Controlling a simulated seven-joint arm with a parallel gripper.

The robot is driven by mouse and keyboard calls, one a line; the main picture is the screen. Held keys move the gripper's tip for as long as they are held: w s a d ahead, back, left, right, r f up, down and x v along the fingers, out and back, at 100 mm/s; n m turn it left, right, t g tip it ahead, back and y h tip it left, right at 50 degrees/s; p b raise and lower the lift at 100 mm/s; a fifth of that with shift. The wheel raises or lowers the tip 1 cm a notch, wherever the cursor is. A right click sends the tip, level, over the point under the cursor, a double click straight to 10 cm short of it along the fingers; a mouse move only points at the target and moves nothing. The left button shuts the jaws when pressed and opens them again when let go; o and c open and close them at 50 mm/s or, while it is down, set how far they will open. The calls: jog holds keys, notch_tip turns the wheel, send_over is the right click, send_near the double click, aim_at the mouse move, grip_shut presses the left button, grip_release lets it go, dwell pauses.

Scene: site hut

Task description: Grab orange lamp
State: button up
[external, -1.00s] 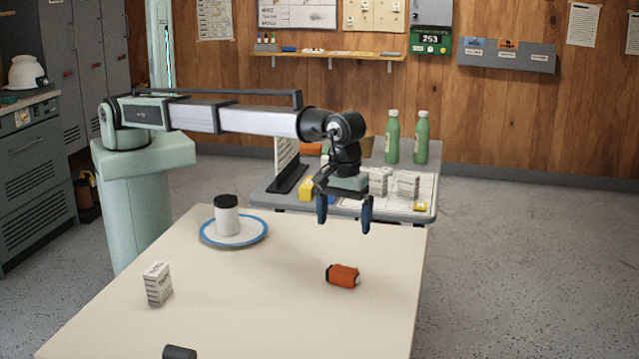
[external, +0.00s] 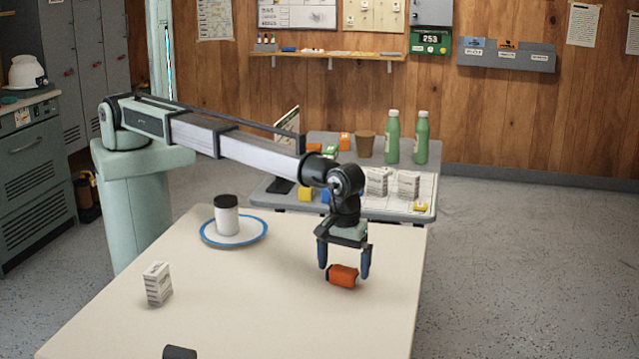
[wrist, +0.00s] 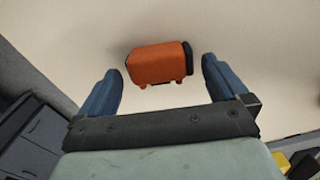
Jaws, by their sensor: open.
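The orange lamp (external: 343,276) lies on its side on the cream table (external: 260,310), towards its right edge. It is a short orange body with a dark end. My gripper (external: 344,273) is open just above the lamp, with its blue fingers to either side of it in the external view. In the wrist view the lamp (wrist: 160,63) shows ahead of the gap between the open fingers (wrist: 161,78), with nothing held. I cannot tell whether a finger touches it.
A white jar with a black lid (external: 227,215) stands on a blue-rimmed plate (external: 251,238). A small white box (external: 158,284) stands at the left, and a dark object (external: 180,352) is at the near edge. A second table behind holds green bottles (external: 392,137) and boxes.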

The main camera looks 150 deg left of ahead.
jog(key=shift+f, duration=0.85)
jog(key=shift+c, duration=0.5)
jog(key=c, duration=0.4)
